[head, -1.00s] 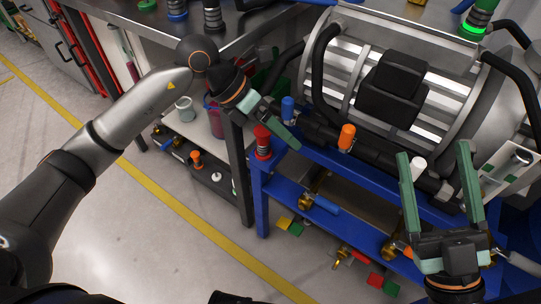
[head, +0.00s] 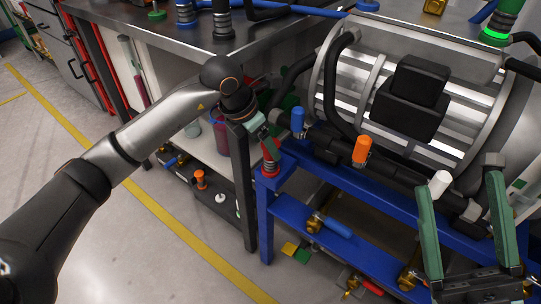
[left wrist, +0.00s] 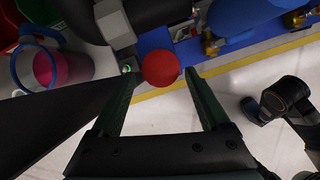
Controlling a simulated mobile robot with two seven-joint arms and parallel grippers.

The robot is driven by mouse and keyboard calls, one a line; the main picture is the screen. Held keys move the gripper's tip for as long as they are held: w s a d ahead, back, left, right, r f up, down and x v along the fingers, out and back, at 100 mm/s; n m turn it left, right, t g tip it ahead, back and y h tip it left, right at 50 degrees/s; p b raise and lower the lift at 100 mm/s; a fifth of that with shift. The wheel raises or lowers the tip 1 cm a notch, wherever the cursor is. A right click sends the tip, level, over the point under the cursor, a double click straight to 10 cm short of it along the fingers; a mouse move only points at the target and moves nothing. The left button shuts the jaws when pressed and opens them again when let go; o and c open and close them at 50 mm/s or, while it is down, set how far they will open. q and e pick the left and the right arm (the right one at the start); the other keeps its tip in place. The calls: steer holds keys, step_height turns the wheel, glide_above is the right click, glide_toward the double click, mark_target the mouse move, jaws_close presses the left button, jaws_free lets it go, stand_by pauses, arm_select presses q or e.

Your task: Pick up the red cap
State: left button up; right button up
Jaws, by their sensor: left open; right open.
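The red cap (head: 271,168) stands on the left corner of the blue frame in the head view, partly covered by my left gripper. In the left wrist view the red cap (left wrist: 161,69) is a round red top between the two fingertips. My left gripper (head: 266,143) is open at the cap, with its fingers on either side. I cannot tell whether they touch it. My right gripper (head: 461,180) is open and empty, at the right of the head view, fingers pointing up, near the white cap.
A blue cap (head: 297,120), an orange cap (head: 361,149) and a white cap (head: 439,184) stand along the blue frame (head: 325,172) before the silver drive unit (head: 470,60). A dark bench leg (head: 241,185) is close to my left gripper. A pink-filled container (left wrist: 62,75) stands nearby.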

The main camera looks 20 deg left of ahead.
mark_target(270, 165)
arm_select(q)
steer(key=b+x, duration=0.1)
steer(key=x, duration=0.3)
steer(key=shift+d+f, duration=0.1)
steer(key=shift+f, duration=0.05)
jaws_close()
stand_by(0.4)
